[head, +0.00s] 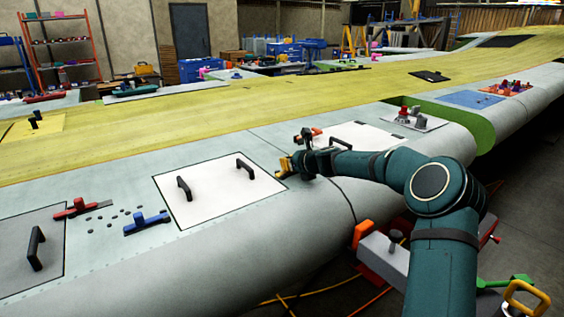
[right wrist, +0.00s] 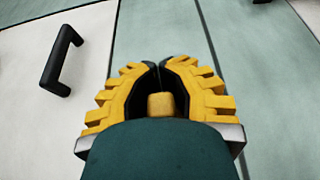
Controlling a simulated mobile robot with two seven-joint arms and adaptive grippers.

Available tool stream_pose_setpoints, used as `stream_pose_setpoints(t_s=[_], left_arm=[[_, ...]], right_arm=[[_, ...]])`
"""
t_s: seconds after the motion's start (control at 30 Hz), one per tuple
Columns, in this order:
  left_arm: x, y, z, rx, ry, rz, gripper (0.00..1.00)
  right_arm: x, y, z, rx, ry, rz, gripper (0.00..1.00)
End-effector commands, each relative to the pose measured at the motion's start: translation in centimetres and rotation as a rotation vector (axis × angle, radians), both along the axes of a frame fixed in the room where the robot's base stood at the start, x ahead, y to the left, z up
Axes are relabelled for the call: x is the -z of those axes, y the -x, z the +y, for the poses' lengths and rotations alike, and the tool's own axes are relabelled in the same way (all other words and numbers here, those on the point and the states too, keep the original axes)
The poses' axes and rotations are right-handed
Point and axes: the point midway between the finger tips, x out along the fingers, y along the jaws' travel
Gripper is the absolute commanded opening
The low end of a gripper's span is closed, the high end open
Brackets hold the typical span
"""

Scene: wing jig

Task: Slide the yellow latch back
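My right gripper (head: 283,166) is low over the wing skin, just beyond the right edge of a white hatch panel. In the right wrist view its yellow fingers (right wrist: 159,66) are drawn together and the tips nearly meet. A small yellow block (right wrist: 161,105) shows between the fingers; I cannot tell whether it is part of the latch or of the gripper. No yellow latch stands out clearly elsewhere; the fingers hide the spot beneath them. My left gripper is not in view.
The white hatch panel (head: 215,203) has two black handles, one of them close to my gripper (right wrist: 61,62). A red latch (head: 80,208) and a blue latch (head: 147,222) lie further left. Another white panel (head: 372,136) lies behind my right arm.

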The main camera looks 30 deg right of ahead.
Motion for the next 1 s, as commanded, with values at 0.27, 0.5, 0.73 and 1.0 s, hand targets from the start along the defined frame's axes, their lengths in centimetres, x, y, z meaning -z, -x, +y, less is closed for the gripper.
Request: stream_pose_setpoints(t_s=[0.27, 0.5, 0.73, 1.0], left_arm=[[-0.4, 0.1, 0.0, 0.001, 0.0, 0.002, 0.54], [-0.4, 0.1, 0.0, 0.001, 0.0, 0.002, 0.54], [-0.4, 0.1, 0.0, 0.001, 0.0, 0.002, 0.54], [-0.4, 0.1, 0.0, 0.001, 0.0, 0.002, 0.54]], right_arm=[[0.1, 0.2, -1.5, 0.008, 0.006, 0.003, 0.0], [0.1, 0.1, -1.4, 0.007, 0.005, 0.002, 0.53], [0.0, 0.1, -1.1, 0.004, 0.004, 0.001, 0.53], [-0.8, 2.1, -1.5, 0.006, 0.004, 0.001, 0.53]])
